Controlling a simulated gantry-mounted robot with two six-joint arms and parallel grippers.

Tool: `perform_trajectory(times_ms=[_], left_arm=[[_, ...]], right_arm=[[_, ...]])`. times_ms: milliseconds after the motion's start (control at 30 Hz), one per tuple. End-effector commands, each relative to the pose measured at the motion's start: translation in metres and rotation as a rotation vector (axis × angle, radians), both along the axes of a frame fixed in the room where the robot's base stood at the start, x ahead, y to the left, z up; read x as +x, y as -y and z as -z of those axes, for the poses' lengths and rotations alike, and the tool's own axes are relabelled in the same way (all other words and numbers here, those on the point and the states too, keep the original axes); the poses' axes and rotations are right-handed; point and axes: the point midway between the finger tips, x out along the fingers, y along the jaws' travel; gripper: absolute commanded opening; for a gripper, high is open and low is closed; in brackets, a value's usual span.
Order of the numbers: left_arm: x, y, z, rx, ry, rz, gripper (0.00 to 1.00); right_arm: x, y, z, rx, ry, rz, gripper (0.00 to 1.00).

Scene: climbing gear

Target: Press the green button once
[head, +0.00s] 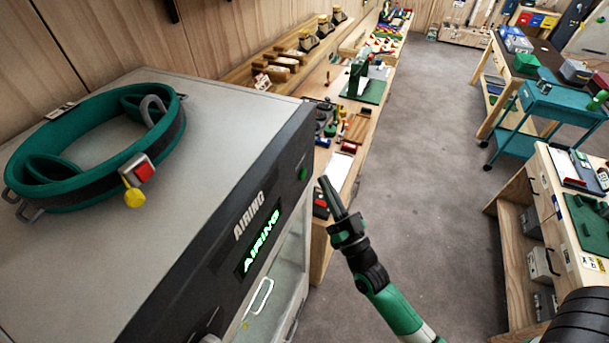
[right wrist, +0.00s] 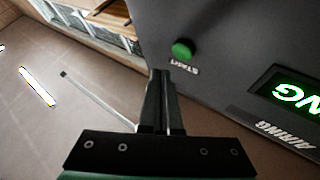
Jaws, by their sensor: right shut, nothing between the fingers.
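The green button (head: 303,173) is a small round knob on the dark front panel of the grey cabinet (head: 215,105). In the right wrist view the green button (right wrist: 182,50) stands out from the panel, beside the word START. My right gripper (head: 325,182) is shut and empty. Its tips are just right of the button in the head view, and a gap shows between them. In the right wrist view the shut fingers (right wrist: 160,78) point toward the panel, just below and left of the button. A lit display (head: 262,238) reads AIRING in green. My left gripper is not in view.
A green harness belt (head: 75,190) with a red and yellow buckle lies on the cabinet top. A white door handle (head: 260,297) is below the display. A long wooden workbench (head: 345,155) with tools runs behind. Open floor (head: 430,170) lies to the right.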

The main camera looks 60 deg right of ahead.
Motion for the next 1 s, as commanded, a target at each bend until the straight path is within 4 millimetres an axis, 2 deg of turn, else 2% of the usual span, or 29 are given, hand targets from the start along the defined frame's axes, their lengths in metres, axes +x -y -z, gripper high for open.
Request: perform_trajectory(times_ms=[200,333,1000], left_arm=[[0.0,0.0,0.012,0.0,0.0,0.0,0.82],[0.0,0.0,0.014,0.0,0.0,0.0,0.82],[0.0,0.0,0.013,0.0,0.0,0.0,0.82]], right_arm=[[-0.023,0.003,0.003,-0.001,0.0,0.003,0.0],[-0.031,0.004,0.002,0.001,-0.001,0.002,0.0],[-0.031,0.003,0.0,0.001,-0.001,0.001,0.0]])
